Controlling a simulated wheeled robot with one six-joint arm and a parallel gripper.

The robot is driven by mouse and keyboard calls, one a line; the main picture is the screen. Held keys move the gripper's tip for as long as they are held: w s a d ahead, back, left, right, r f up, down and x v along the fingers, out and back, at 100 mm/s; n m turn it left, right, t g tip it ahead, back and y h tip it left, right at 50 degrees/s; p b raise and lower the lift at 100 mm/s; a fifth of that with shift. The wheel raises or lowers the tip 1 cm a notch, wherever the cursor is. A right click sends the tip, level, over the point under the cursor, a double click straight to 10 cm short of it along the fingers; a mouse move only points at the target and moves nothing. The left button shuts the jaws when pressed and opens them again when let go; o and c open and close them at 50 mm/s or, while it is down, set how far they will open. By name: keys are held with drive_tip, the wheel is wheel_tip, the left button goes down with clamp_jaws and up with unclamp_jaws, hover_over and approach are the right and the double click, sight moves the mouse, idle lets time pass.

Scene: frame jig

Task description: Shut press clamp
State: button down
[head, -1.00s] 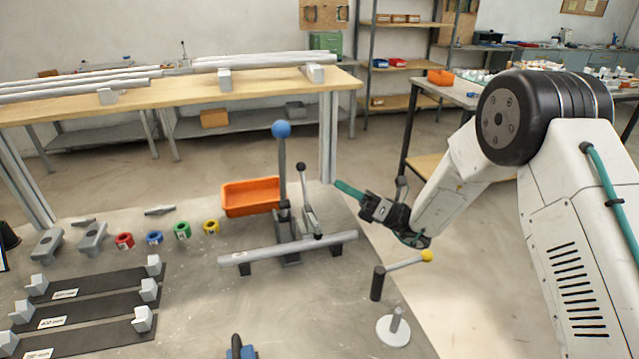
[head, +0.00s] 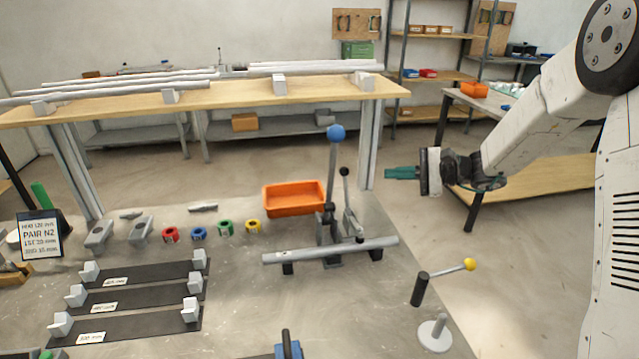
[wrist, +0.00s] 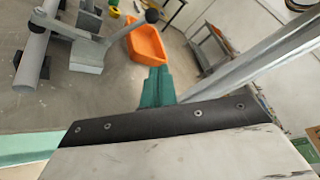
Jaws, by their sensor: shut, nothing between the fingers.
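The press (head: 331,215) stands on the grey bench top, with a tall upright lever ending in a blue ball (head: 336,132). Beside it, the clamp's grey handle (head: 350,205) stands steeply up with a black knob (head: 345,171). The knob also shows at the top of the wrist view (wrist: 152,15). A grey tube (head: 340,249) lies across the press on short dark supports. My gripper (head: 388,173), with teal fingers, is shut and empty. In the head view it is right of the knob at about its height, with a visible gap. Its fingers also show in the wrist view (wrist: 158,75).
A yellow-balled lever (head: 445,271) and a round-based post (head: 435,335) stand front right. A metal table leg (head: 370,145) rises behind the clamp.

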sight(346, 189)
drive_tip(key=a+f+n, duration=0.1)
drive_tip(key=a, duration=0.2)
drive_tip(key=w+a+f, duration=0.1)
drive_tip(key=a, duration=0.2)
drive_tip(key=w+a+f+n, duration=0.1)
drive_tip(key=a+f, duration=0.1)
drive_tip(key=a, duration=0.1)
drive_tip(key=shift+w+a+n+h, duration=0.15)
drive_tip(key=shift+a+n+h, duration=0.15)
drive_tip(key=shift+s+a+r, duration=0.2)
drive_tip(key=shift+s+r, duration=0.3)
drive_tip(key=shift+s, duration=0.35)
drive_tip(key=shift+s+a+r, duration=0.15)
drive_tip(key=shift+s+r, duration=0.35)
drive_tip(key=shift+s, duration=0.3)
drive_tip(key=shift+a, duration=0.1)
